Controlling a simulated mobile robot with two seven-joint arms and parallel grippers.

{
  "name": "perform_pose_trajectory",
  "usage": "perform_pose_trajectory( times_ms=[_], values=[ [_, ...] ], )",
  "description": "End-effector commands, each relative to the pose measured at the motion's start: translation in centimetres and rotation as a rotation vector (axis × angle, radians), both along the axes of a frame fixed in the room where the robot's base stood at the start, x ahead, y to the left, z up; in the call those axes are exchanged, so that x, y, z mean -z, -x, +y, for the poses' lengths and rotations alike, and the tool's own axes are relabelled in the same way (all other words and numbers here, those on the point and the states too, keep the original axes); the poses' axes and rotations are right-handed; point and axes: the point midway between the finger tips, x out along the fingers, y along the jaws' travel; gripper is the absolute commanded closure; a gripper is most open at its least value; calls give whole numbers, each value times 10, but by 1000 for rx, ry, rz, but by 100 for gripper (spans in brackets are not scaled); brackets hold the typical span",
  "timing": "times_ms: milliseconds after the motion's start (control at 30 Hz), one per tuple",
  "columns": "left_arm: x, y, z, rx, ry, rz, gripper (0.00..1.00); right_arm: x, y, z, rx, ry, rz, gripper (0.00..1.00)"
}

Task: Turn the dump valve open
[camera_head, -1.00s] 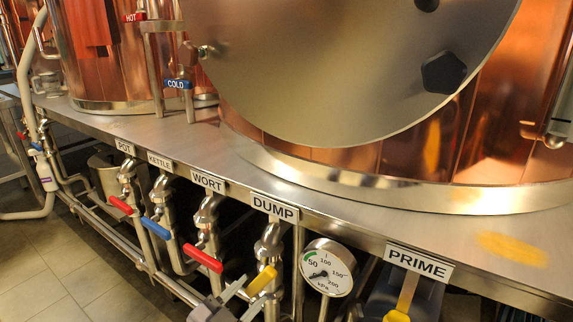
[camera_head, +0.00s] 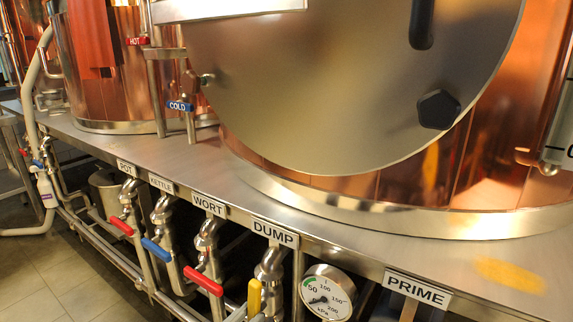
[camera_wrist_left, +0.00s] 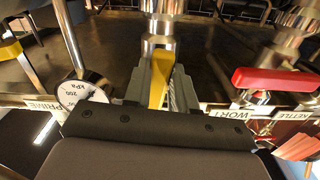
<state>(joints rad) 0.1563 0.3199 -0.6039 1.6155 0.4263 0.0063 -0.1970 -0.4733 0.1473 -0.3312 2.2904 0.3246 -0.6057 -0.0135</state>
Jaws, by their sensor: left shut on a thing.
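The dump valve has a yellow lever (camera_head: 254,298) below the DUMP label (camera_head: 275,234) at the bottom of the head view. The lever stands nearly upright in the picture, beside its steel valve body (camera_head: 270,267). My left gripper (camera_head: 246,316) shows only as grey fingertips at the bottom edge. In the left wrist view the yellow lever (camera_wrist_left: 157,85) sits between the two grey fingers of my left gripper (camera_wrist_left: 159,75), which is shut on it. The lever's lower end is hidden. My right gripper is not in view.
A red WORT lever (camera_head: 203,281) and a blue KETTLE lever (camera_head: 156,250) are to the left. A pressure gauge (camera_head: 327,294) stands close on the right, with the PRIME label (camera_head: 417,291) beyond. The steel deck edge (camera_head: 340,256) runs above the valves.

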Motion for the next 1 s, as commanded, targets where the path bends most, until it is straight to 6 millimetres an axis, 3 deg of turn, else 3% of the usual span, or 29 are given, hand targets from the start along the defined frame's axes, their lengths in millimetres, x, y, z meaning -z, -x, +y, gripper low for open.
perform_pose_trajectory(
  times_ms=[33,67,100,433,1000],
  values=[
    [-2,0,0,0,59,41,100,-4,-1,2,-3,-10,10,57],
    [0,0,0,1,50,35,65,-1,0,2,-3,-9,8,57],
    [1,0,0,0,47,31,55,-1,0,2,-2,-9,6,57],
    [0,3,2,0,42,29,55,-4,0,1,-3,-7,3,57],
    [-1,50,33,0,42,28,55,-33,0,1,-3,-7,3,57]
  ],
)
